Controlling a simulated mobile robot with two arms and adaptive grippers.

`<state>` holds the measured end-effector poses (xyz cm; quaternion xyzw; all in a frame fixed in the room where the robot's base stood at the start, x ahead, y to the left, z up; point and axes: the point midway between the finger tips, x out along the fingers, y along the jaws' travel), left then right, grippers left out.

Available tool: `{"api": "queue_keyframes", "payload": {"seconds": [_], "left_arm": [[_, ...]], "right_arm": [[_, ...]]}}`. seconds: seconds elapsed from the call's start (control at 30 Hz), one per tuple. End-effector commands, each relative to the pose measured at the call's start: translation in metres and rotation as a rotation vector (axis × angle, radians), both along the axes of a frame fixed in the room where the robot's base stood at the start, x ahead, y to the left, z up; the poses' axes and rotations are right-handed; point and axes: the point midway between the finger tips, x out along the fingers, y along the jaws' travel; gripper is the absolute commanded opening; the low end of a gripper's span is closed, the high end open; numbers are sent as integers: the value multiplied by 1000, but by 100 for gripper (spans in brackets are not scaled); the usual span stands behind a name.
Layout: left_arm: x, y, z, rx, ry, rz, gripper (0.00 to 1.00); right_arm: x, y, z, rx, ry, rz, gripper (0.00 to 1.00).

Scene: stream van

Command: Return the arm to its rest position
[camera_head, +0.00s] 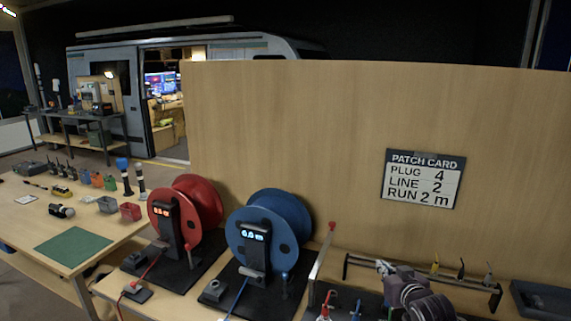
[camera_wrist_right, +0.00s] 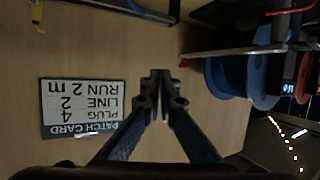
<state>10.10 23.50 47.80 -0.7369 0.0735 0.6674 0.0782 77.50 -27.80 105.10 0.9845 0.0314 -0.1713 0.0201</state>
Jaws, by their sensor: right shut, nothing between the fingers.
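My right gripper (camera_head: 386,270) is low in the right half of the head view, in front of the wooden back panel (camera_head: 300,120). In the right wrist view its fingers (camera_wrist_right: 161,78) are together and hold nothing. That view shows the panel upside down behind the fingers, with the patch card (camera_wrist_right: 82,108) to their left and the blue reel (camera_wrist_right: 250,75) to their right. The patch card (camera_head: 424,179) on the panel reads plug 4, line 2, run 2 m. My left gripper is not in view.
A red reel (camera_head: 200,200) and a blue reel (camera_head: 285,215) stand on the bench left of my right arm. A black rail (camera_head: 420,275) with several small coloured plugs runs behind the gripper. A dark tray (camera_head: 545,300) is at the far right. Another table with a green mat (camera_head: 75,248) is at left.

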Motion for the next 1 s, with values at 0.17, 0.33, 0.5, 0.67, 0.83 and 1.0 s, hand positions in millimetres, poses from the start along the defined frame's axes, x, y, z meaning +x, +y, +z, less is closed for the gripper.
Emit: {"api": "queue_keyframes", "payload": {"seconds": [0.17,0.33,0.5,0.67,0.83,1.0], "left_arm": [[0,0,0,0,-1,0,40],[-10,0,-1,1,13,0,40],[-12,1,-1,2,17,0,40],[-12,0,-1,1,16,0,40],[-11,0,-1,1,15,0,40],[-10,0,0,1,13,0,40]], "right_arm": [[-51,27,-49,-18,118,30,0],[-136,58,-105,-44,288,64,0],[-241,76,-145,-71,476,83,0],[-331,81,-160,-89,632,85,0],[-395,80,-161,-99,745,80,0],[-444,77,-156,-106,831,72,0]]}}
